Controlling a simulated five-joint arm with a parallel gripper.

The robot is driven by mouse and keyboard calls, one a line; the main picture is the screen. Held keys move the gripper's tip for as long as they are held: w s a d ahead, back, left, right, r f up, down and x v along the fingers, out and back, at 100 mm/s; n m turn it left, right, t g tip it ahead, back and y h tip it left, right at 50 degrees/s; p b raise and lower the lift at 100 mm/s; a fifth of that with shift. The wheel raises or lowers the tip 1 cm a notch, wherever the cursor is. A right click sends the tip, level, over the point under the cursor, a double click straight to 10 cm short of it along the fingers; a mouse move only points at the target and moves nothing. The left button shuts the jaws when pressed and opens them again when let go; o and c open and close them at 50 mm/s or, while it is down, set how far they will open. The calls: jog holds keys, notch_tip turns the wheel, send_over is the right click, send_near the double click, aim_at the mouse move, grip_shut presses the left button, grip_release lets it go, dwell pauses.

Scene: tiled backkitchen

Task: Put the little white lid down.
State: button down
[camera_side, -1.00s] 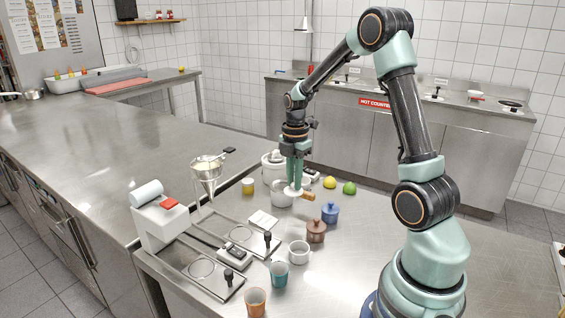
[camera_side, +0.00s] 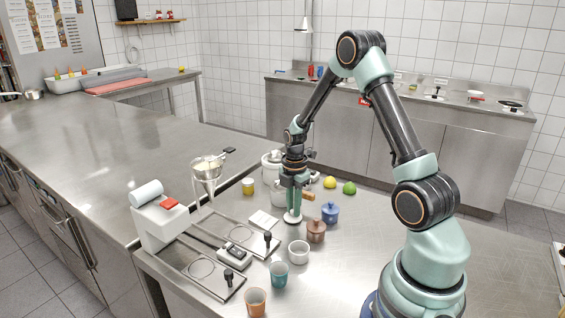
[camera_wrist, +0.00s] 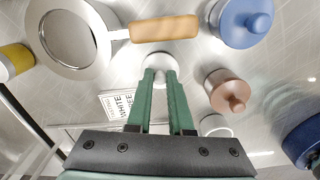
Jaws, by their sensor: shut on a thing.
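My gripper (camera_side: 293,207) points down and is shut on the little white lid (camera_side: 293,219). The lid is low, at or just above the steel table in front of the white saucepan (camera_side: 278,196); I cannot tell whether it touches. In the wrist view my fingertips (camera_wrist: 160,76) cover the lid's near part, and the white lid (camera_wrist: 160,61) shows beyond them, just below the saucepan's wooden handle (camera_wrist: 165,28). A white pot without a lid (camera_side: 299,252) stands nearer the side camera.
A lidded brown pot (camera_side: 316,232) and a lidded blue pot (camera_side: 330,212) stand right of the lid. A printed white card (camera_wrist: 119,103) lies to its left. Teal (camera_side: 279,274) and orange (camera_side: 256,301) cups stand in front. Bare table lies right of the pots.

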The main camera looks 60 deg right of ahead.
jog(key=shift+f, duration=0.15)
jog(key=c, duration=0.8)
grip_release()
notch_tip(320, 180, up, 12)
jog(key=shift+s+a+r+m+t, duration=0.95)
jog(key=shift+s+a+r+m, duration=0.7)
jog(key=shift+a+m, duration=1.35)
jog(key=shift+s+a+r+m+t, duration=0.95)
jog(key=shift+a+r+m, duration=1.3)
jog(key=shift+a, duration=1.5)
jog(key=shift+s+a+r+m+t, duration=0.9)
jog(key=shift+s+a+r+m, duration=0.75)
jog(key=shift+a+m, duration=1.35)
jog(key=shift+w+a+r+n, duration=0.25)
jog(key=shift+a+n, duration=0.1)
